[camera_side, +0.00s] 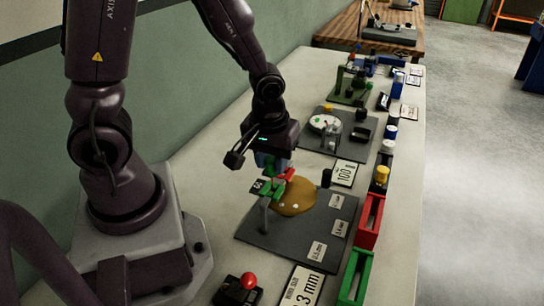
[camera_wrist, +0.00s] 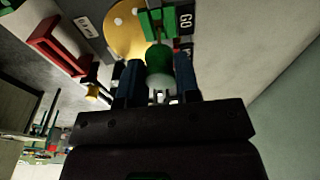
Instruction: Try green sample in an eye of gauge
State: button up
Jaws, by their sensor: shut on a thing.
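My gripper (camera_wrist: 158,80) is shut on the green sample (camera_wrist: 158,58), which sits between the two blue fingers in the wrist view. A thin stem runs from the sample towards the green block of the gauge (camera_wrist: 160,22), beside a GO label. I cannot tell whether its tip is inside an eye or just in front of it. In the side view my gripper (camera_side: 270,162) is low over the gauge, whose green and red parts (camera_side: 274,188) stand on a post above a grey board. The fingers partly hide the sample there.
A gold disc (camera_side: 292,198) lies on the grey board (camera_side: 290,240) beside the post. Red (camera_side: 370,222) and green (camera_side: 354,278) trays line the right edge. A red-knobbed box (camera_side: 240,288) stands in front. Other stations (camera_side: 336,128) lie behind.

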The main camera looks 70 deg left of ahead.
jog(key=shift+f, duration=2.3)
jog(key=shift+r, duration=3.45)
